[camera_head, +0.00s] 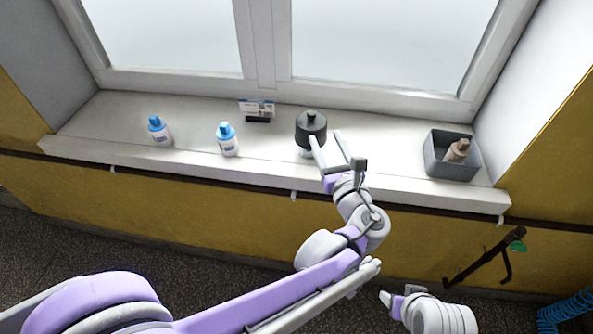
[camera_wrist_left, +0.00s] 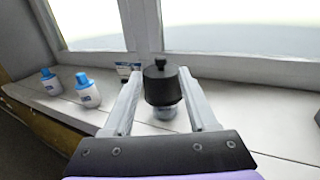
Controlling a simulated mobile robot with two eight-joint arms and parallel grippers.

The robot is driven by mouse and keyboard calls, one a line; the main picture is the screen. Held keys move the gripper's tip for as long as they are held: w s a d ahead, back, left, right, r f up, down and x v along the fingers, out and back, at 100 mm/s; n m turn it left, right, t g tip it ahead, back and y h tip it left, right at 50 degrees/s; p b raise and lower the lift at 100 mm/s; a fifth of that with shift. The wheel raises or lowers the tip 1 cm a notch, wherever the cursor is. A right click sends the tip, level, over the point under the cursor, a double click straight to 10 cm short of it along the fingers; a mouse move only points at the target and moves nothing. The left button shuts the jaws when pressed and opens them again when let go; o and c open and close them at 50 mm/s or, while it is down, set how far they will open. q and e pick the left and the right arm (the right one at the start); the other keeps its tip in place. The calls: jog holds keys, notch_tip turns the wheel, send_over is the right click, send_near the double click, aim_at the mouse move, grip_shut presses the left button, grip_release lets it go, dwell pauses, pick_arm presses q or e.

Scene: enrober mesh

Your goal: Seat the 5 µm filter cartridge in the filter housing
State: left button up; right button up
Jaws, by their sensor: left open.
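A black-topped cylinder with a knob (camera_head: 311,124) stands upright on the white sill, on a pale, clear-looking base. It may be the filter housing. It also shows in the left wrist view (camera_wrist_left: 161,86). My left gripper (camera_head: 325,138) is open, its fingers reaching toward the cylinder; in the left wrist view they appear on either side of it. I cannot tell if they touch it. Two white bottles with blue caps, a left one (camera_head: 160,132) and a right one (camera_head: 228,140), stand to its left. I cannot identify the 5 µm cartridge. My right gripper (camera_head: 388,299) is low, away from the sill.
A small card on a black stand (camera_head: 258,111) is at the back of the sill (camera_head: 100,150). A grey bin (camera_head: 437,168) at the right holds a brown bottle (camera_head: 457,151). The window is behind. The sill between cylinder and bin is clear.

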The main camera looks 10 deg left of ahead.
pick_arm(q)
jog(key=s+a+f+n+g, duration=0.4)
jog(key=a+n, duration=0.2)
jog(key=a, duration=0.2)
jog(key=s+a+f+n+g, duration=0.3)
jog(key=s+a+f+n, duration=0.25)
jog(key=a, duration=0.25)
jog(key=s+f+n+g+h, duration=0.2)
jog(key=s+f+n+h, duration=0.1)
jog(key=s+n, duration=0.5)
jog(key=s+f+n+g+h, duration=0.2)
jog(key=s+f+n+h, duration=0.2)
jog(key=s+n, duration=0.4)
jog(key=n, duration=0.3)
jog(key=shift+s+d+f+n, duration=0.15)
jog(key=shift+d+f+n, duration=0.05)
jog(key=shift+f+n, duration=0.2)
jog(key=shift+r, duration=0.1)
notch_tip(320, 180, up, 9)
jog(key=w+p, duration=0.1)
jog(key=p, duration=0.6)
jog(key=shift+w+f+p, duration=0.2)
jog(key=shift+w+p, duration=0.15)
jog(key=shift+w, duration=0.05)
